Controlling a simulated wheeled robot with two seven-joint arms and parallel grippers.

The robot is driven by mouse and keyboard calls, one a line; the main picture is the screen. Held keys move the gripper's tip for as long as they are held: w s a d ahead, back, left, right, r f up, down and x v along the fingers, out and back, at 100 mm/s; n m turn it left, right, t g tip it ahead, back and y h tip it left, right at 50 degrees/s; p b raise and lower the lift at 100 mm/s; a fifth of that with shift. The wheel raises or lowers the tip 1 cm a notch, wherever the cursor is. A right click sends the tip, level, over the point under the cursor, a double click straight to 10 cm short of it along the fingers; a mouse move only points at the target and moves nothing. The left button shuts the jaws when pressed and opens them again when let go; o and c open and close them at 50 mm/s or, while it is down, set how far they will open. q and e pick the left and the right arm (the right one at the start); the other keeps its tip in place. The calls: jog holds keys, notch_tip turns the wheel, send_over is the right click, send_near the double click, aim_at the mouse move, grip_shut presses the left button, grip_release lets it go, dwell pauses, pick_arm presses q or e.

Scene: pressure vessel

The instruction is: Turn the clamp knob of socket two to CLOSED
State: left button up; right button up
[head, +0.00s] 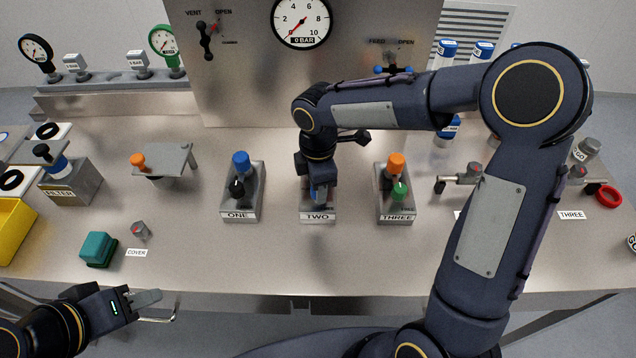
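My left gripper (148,300) is low at the front left, before the bench edge, away from the sockets. Its fingers point right, and the gap between them is not clear.
Socket one (238,215) with a blue-topped part and black knob stands left. Socket three (396,217) with an orange-topped part and green knob stands right. A steel panel (250,90) with a gauge (301,20) rises behind. A teal block (98,249) lies front left.

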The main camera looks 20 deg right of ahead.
jog(key=shift+o, duration=1)
notch_tip(320, 180, up, 8)
jog(key=shift+f, duration=0.1)
jog(key=s+d+r+m+t+y, duration=0.2)
jog(key=s+d+r+m, duration=0.1)
jog(key=s+d+m, duration=0.55)
jog(key=s+f+m+t+y, duration=0.1)
jog(key=s+f+m+t, duration=0.2)
jog(key=s+m, duration=0.8)
jog(key=shift+s+a+t+y, duration=0.3)
jog(key=shift+s+y, duration=0.1)
jog(key=shift+s, duration=0.2)
